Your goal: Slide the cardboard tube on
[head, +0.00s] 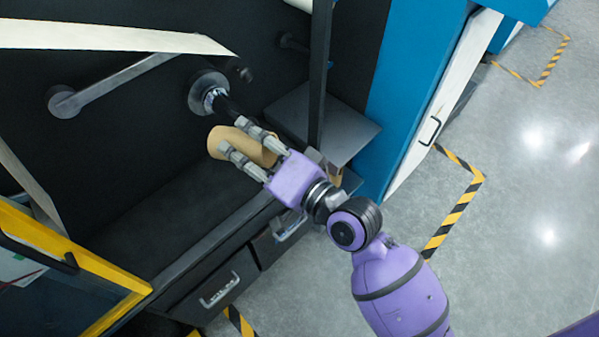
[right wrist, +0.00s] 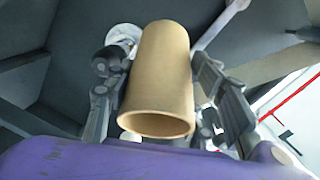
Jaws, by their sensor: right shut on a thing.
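The cardboard tube (head: 218,138) is tan and hollow, held below and beside the black spindle (head: 230,108) on the machine's dark wall. The spindle has a round flange and a silver collar at its base. The tube appears apart from the spindle. My right gripper (head: 235,136) is shut on the tube, its fingers across the tube's sides. In the right wrist view the tube (right wrist: 160,80) sits between the two fingers, its near open end facing the camera. Its far end is hidden there. My left gripper is not in view.
A grey roller arm (head: 115,85) and a pale film strip (head: 110,37) are left of the spindle. A dark shelf plate (head: 335,128) and a vertical post (head: 320,75) stand close on the right. A yellow-framed panel (head: 110,278) is at lower left. Floor is clear at right.

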